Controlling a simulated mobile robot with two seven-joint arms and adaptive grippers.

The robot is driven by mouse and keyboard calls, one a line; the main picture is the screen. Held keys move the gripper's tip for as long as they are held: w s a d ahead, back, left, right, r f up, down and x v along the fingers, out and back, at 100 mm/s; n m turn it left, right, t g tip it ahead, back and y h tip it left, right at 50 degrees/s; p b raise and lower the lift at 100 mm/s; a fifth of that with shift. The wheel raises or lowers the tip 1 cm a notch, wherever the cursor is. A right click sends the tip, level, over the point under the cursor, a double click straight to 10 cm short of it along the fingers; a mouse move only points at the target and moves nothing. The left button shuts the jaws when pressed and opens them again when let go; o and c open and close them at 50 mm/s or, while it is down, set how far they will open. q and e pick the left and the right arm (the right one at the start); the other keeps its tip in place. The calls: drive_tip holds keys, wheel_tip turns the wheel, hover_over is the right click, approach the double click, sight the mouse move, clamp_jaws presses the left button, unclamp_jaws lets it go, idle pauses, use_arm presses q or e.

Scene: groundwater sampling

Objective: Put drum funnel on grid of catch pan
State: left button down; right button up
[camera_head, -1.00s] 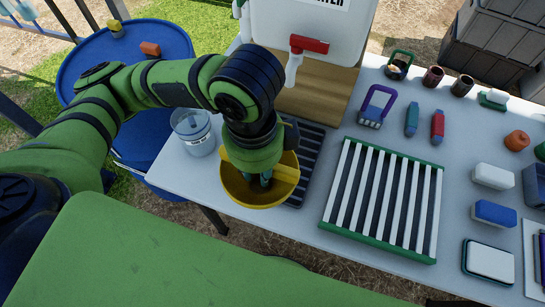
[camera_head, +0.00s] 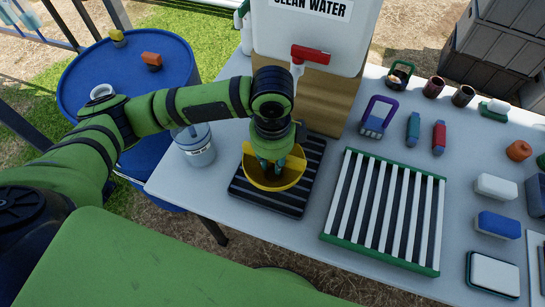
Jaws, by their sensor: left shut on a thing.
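The yellow drum funnel (camera_head: 262,181) is a round bowl in the middle left of the head view. My left gripper (camera_head: 268,164) points down into it and is shut on it, hiding part of its inside. The funnel is over the dark catch pan (camera_head: 299,177) with its slatted grid, below the tap of the water container. The view from above does not settle whether the funnel touches the grid. My right gripper does not show.
A clear lidded jar (camera_head: 197,149) stands just left of the pan. A green-edged rack with white slats (camera_head: 388,205) lies to the right. The red-handled tap (camera_head: 309,55) and wooden stand (camera_head: 325,103) rise behind. The blue drum (camera_head: 170,65) is at the left.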

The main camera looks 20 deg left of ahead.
use_arm(q)
drive_tip(key=shift+f, duration=0.15)
drive_tip(key=c, duration=1.1)
unclamp_jaws()
wheel_tip(320, 180, up, 12)
drive_tip(key=shift+r, duration=0.15)
